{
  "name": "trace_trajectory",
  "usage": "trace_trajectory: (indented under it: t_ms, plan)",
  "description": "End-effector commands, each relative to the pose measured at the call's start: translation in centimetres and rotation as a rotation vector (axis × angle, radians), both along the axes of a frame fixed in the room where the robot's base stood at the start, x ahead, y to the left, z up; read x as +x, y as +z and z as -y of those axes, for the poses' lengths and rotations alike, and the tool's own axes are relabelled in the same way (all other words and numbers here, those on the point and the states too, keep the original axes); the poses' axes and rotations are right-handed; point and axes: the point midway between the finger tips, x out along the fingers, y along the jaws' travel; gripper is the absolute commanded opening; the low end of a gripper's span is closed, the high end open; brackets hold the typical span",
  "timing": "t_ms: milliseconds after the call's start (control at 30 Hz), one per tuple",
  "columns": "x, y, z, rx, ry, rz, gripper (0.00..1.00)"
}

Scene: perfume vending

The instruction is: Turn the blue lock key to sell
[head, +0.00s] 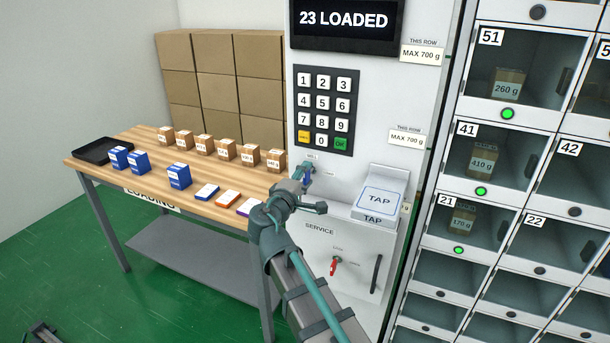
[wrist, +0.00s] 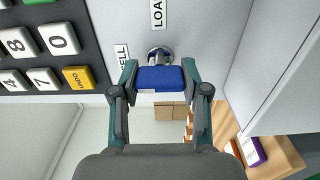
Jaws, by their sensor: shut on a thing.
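The blue lock key (wrist: 160,79) sits at a round metal lock (wrist: 160,54) on the white machine panel. In the head view the blue key (head: 308,176) shows below the keypad, partly hidden by my gripper. My gripper (head: 303,186) is shut on the key; in the wrist view its two fingers (wrist: 160,82) press its left and right ends. The key's broad blue handle lies across the wrist view, in line with the SELL label (wrist: 121,57) at the left. The LOAD label (wrist: 157,13) is above the lock there. The display (head: 345,20) reads "23 LOADED".
The keypad (head: 327,108) is above the lock. A TAP reader (head: 378,202) juts out at the right, and a red service key (head: 333,267) is below. A wooden table (head: 150,140) with boxes stands left. Lockers (head: 480,130) with several green lights stand right.

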Motion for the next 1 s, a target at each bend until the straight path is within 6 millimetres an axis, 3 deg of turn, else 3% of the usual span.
trace_trajectory:
  t_ms: [367,400,533,867,1000]
  plan:
    - [0.0,0.0,0.0,-0.008,0.000,-0.002,0.11]
    - [0.0,0.0,0.0,-0.008,0.000,-0.002,0.50]
    - [0.0,0.0,0.0,-0.007,0.000,-0.002,0.71]
    - [-0.1,0.0,0.0,-0.006,0.000,-0.001,0.71]
    - [-1.1,0.0,-0.4,-0.005,0.002,-0.001,0.71]
